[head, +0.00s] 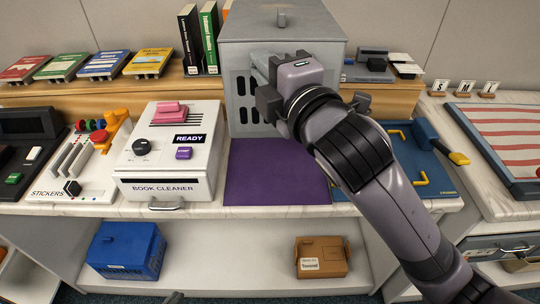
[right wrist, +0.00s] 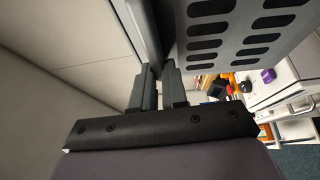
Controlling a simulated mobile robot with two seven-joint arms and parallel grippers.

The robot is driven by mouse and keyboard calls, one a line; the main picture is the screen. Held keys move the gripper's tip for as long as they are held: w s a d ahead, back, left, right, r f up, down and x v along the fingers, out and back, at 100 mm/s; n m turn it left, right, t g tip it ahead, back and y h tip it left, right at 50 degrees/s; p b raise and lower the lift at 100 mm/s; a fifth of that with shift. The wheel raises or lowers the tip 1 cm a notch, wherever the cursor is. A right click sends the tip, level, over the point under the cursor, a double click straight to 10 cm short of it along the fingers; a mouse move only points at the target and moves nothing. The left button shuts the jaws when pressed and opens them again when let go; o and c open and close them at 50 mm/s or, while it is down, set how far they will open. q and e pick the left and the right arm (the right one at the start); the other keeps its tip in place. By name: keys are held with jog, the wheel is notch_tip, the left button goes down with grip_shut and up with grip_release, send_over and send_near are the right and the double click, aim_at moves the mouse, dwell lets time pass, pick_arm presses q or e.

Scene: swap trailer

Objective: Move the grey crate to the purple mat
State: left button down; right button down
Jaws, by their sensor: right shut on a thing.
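The grey crate (head: 240,30) is a large box with slotted sides and a small knob on top, in the middle back of the head view. Its lower edge overlaps the back of the purple mat (head: 275,175); I cannot tell whether it touches the mat or is held above it. My right gripper (head: 262,62) is shut on the crate near its upper front. In the right wrist view the fingers (right wrist: 160,88) meet at the crate, whose slotted wall (right wrist: 235,40) shows beside them. Only a small dark tip, perhaps my left gripper (head: 173,297), shows at the bottom edge.
A white book cleaner (head: 165,190) stands left of the mat, and a blue tool tray (head: 425,165) lies to the right. Books (head: 198,40) stand left of the crate on the wooden ledge. A blue bin (head: 125,250) and brown box (head: 322,257) sit on the lower shelf.

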notch_tip(320, 180, down, 19)
jog(key=b, duration=0.2)
jog(key=shift+r, duration=0.2)
jog(key=c, duration=1.2)
grip_release()
jog(key=shift+s+f, duration=0.1)
jog(key=shift+f, duration=0.1)
jog(key=shift+o, duration=0.2)
jog(key=b+v, duration=0.1)
jog(key=v, duration=1.1)
jog(key=shift+b, duration=0.3)
jog(key=s+d+f+m+g+h, duration=0.2)
jog(key=s+d+f+m, duration=0.1)
jog(key=d+f+m, duration=0.2)
jog(key=s+d+f+m+g+h, duration=0.2)
jog(key=d+f+m, duration=0.3)
jog(key=f+m, duration=0.4)
jog(key=s+d+f+m+g+h, duration=0.1)
jog(key=d+f+m, duration=0.4)
jog(key=f, duration=0.8)
jog(key=s+m+h, duration=0.1)
jog(key=s+m, duration=0.1)
jog(key=shift+s+f+g, duration=0.2)
jog(key=shift+s+g, duration=0.15)
jog(key=shift+g, duration=0.05)
